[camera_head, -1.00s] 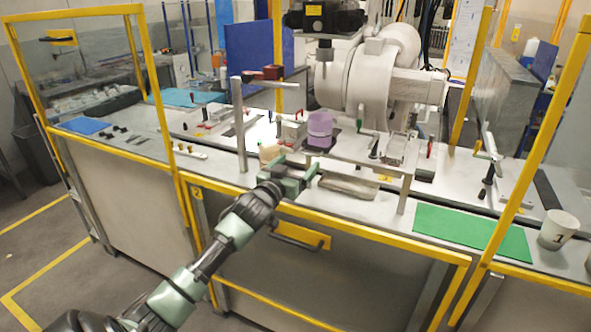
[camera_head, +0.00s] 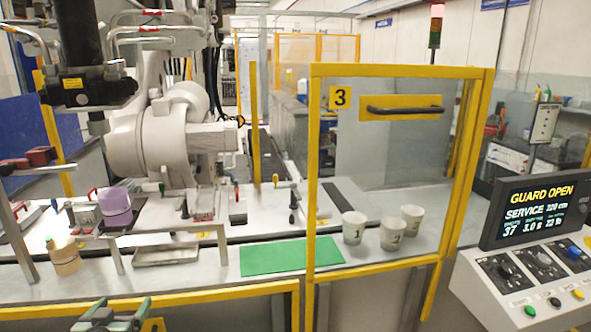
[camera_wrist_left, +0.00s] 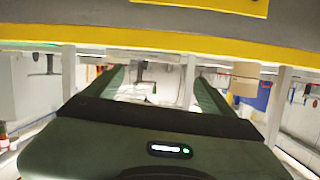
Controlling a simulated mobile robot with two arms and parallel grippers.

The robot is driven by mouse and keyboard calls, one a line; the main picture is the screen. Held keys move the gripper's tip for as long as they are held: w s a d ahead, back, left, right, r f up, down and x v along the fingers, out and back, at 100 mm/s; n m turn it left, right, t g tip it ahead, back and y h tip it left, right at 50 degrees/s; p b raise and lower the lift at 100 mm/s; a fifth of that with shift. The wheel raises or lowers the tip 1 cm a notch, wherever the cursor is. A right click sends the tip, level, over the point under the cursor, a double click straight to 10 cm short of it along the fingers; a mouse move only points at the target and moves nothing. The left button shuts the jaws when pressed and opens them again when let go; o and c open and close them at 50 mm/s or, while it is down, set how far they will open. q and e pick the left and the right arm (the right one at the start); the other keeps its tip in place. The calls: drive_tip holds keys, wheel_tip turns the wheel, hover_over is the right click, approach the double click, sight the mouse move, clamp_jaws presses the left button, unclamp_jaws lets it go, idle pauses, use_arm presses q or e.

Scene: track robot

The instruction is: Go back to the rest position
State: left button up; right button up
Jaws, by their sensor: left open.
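My left gripper (camera_head: 112,318) shows at the bottom left edge of the head view, in front of the yellow-edged bench front. Its green fingers are apart, with nothing seen between them. In the left wrist view the open fingers (camera_wrist_left: 160,82) point toward the bench, below a yellow rail (camera_wrist_left: 160,41). Most of my left arm is out of the head view. My right gripper is not in view.
A beige jar (camera_head: 64,258) and a purple container (camera_head: 115,206) stand at the left. A green mat (camera_head: 275,256) lies mid-bench. Several white cups (camera_head: 353,228) stand behind a yellow-framed guard door (camera_head: 401,72). A control panel (camera_head: 540,212) reading "GUARD OPEN" stands right.

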use_arm(q)
drive_tip(key=s+d+f+m+g+h, duration=0.2)
drive_tip(key=s+d+f+g, duration=0.3)
drive_tip(key=s+d+f, duration=0.7)
drive_tip(key=s+d+f+m+g+h, duration=0.1)
drive_tip(key=s+d+g, duration=0.3)
drive_tip(key=s, duration=0.7)
drive_tip(key=s+d+f+m+g+h, duration=0.1)
drive_tip(key=s+d+g, duration=0.1)
drive_tip(key=s+d, duration=0.65)
drive_tip(key=s+a+f+g+b, duration=0.1)
drive_tip(key=s+f, duration=0.1)
drive_tip(key=f, duration=1.1)
drive_tip(key=s+a+f+b, duration=0.1)
drive_tip(key=a+f, duration=0.1)
drive_tip(key=f, duration=1.1)
drive_tip(key=s+a+f+g+b, duration=0.1)
drive_tip(key=s+a+f, duration=0.1)
drive_tip(key=s+f, duration=1.5)
wheel_tip(320, 180, down, 4)
drive_tip(key=shift+s+a+r+y+b, duration=0.25)
drive_tip(key=shift+s+a+y+b, duration=0.05)
drive_tip(key=shift+s+a, duration=0.1)
